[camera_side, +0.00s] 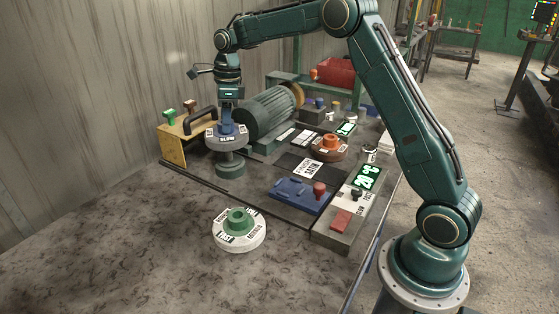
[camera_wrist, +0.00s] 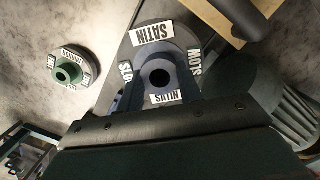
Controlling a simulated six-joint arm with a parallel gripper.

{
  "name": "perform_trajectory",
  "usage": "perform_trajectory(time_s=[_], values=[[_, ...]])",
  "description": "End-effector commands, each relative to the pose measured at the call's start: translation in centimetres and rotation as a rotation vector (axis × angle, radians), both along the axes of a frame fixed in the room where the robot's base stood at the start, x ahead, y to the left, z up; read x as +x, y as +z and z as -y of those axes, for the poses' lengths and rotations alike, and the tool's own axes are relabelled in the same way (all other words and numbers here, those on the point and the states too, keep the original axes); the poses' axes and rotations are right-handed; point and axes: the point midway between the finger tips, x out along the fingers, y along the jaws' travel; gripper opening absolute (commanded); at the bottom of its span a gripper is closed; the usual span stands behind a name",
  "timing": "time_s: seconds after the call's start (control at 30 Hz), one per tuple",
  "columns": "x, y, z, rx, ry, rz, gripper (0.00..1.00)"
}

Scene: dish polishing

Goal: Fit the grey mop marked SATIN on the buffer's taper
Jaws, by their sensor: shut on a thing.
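My gripper (camera_side: 227,123) points down and is shut on the blue hub of the grey mop (camera_side: 213,143), at the left of the bench. In the wrist view the grey mop (camera_wrist: 184,40) carries SATIN and SLOW labels, and its hub with a dark centre hole (camera_wrist: 160,77) sits between my fingers. The mop is directly above a green-grey round pedestal (camera_side: 230,168); I cannot tell whether it touches it. The buffer's green motor (camera_side: 268,112) is just right of the mop, with a tan wheel at its far end. Its near-end taper is not clearly seen.
A white mop with a green hub (camera_side: 239,239) lies in front. A brown mop with an orange hub (camera_side: 322,153) is right of the motor. A yellow rack (camera_side: 173,150) with a black handle is at left. A FINISH SATIN sign (camera_side: 308,167) and blue tray (camera_side: 290,198) occupy the right.

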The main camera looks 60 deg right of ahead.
Motion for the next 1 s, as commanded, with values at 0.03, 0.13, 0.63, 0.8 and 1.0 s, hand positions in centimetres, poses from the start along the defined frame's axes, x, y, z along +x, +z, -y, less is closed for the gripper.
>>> perform_trajectory(time_s=[0.03,0.13,0.63,0.8,1.0], values=[[0.0,0.0,0.0,-0.001,0.0,0.001,0.0],[0.0,-0.1,0.0,-0.001,0.0,0.001,0.0],[0.0,-0.7,0.0,0.0,0.0,0.001,0.0],[0.0,-0.8,0.0,0.0,0.0,0.001,0.0],[0.0,-1.0,0.0,0.0,0.001,0.001,0.0]])
